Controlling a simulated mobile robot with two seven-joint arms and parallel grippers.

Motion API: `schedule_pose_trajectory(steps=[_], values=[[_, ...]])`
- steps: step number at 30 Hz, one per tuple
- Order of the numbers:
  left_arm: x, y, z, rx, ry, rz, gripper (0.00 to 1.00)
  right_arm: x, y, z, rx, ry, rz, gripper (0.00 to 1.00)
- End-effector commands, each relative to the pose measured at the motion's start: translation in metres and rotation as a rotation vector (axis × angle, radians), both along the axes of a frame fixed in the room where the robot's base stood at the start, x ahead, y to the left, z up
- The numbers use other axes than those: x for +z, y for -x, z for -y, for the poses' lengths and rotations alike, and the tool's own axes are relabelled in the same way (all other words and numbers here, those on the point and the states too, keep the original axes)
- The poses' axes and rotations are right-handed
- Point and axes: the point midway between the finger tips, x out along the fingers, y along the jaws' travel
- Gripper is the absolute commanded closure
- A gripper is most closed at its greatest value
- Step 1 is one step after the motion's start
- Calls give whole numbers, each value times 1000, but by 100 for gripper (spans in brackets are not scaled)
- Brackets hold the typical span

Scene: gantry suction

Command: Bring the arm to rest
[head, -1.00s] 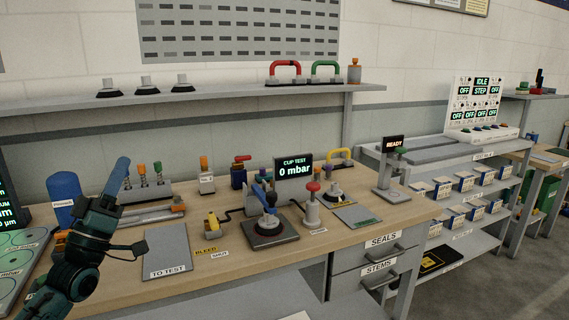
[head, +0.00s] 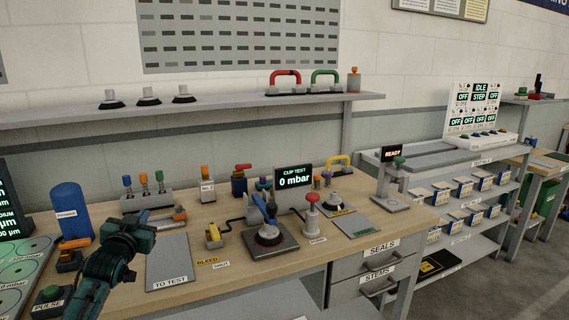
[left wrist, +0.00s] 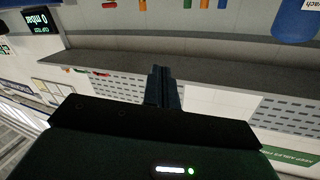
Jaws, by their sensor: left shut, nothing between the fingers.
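My left arm comes in at the lower left of the head view, with its dark green wrist and gripper (head: 130,234) low at the left end of the bench, beside the TO TEST plate. Its fingers are hard to make out there. In the left wrist view the two dark fingers (left wrist: 162,86) are pressed together, with nothing between them. That view is turned over and shows the wall and shelf beyond the fingers. My right gripper is in neither view.
A shelf (head: 220,108) runs above.

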Motion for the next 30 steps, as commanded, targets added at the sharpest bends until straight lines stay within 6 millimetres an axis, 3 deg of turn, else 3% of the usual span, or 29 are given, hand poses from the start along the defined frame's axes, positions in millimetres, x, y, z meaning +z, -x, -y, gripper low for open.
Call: schedule_pose_trajectory(steps=[1,3,8,11,14,18,21,24,27,30], values=[[-11,1,-7,34,-90,-68,100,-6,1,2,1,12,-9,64],[-43,17,11,-2,-73,-96,100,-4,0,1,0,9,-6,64],[-101,55,44,-60,-56,-166,100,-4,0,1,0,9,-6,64],[-141,88,69,-102,-38,-221,100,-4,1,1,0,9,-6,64],[-183,134,97,-148,-10,-287,100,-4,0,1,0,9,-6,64],[-235,217,140,-214,54,-393,100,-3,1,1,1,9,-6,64],[-258,279,167,-248,110,-467,100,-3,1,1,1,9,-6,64],[-268,331,187,-270,163,-527,100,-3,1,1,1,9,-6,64],[-271,368,200,-280,204,-569,100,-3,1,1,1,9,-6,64],[-271,389,207,-285,228,-594,100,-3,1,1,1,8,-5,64]])
